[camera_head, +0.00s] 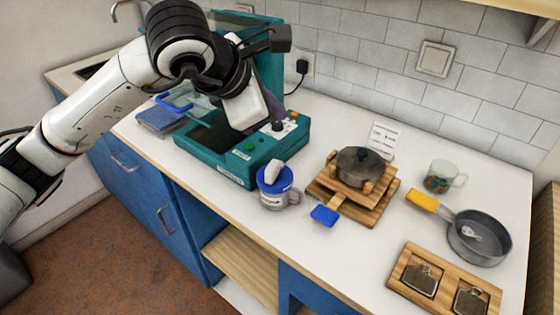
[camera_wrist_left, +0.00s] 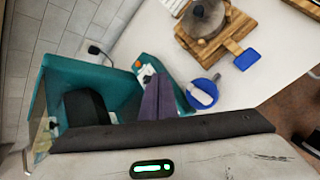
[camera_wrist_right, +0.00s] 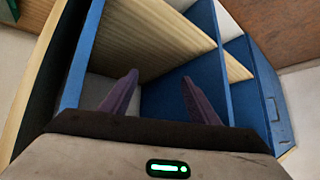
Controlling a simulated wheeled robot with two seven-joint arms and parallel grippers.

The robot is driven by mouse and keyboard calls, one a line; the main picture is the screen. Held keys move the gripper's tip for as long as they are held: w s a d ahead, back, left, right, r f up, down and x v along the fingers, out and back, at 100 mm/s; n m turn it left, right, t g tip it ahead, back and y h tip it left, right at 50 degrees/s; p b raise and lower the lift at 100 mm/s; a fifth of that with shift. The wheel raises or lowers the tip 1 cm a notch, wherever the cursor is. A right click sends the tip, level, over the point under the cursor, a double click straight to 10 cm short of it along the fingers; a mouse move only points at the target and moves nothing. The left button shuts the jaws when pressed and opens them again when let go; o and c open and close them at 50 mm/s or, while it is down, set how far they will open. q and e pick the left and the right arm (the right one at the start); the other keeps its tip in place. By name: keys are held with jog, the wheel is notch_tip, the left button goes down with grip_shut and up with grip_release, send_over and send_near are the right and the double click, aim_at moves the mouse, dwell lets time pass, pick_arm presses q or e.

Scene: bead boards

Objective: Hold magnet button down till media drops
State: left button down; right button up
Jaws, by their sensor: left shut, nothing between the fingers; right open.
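A teal machine (camera_head: 215,165) stands on the counter with its front control panel facing out. The panel carries a green button (camera_head: 251,147), a dark knob (camera_head: 278,126) and an orange-red button (camera_head: 294,115); I cannot tell which is the magnet button. My left gripper (camera_head: 274,112) is shut and empty, its purple fingertips over the panel by the dark knob. Contact cannot be told. In the left wrist view the fingers (camera_wrist_left: 158,80) cover part of the panel. My right gripper (camera_wrist_right: 160,84) is open and empty, facing the blue cabinet; it is out of the head view.
A blue-lidded mug (camera_head: 277,190) stands close to the machine. A dark pot (camera_head: 360,165) sits on a wooden stand, with a cup (camera_head: 440,177), a pan (camera_head: 478,240) and a wooden tray (camera_head: 398,272) to the right. Open cabinet shelves (camera_wrist_right: 150,35) face my right gripper.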

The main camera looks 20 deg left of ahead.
pick_arm(q)
jog(key=shift+f, duration=0.2)
notch_tip(320, 180, down, 8)
jog(key=b, duration=0.5)
jog(key=shift+f, duration=0.25)
dwell(0.8)
jog(key=shift+b, duration=0.3)
dwell(0.6)
jog(key=shift+f+b, duration=0.45)
jog(key=shift+b, duration=0.25)
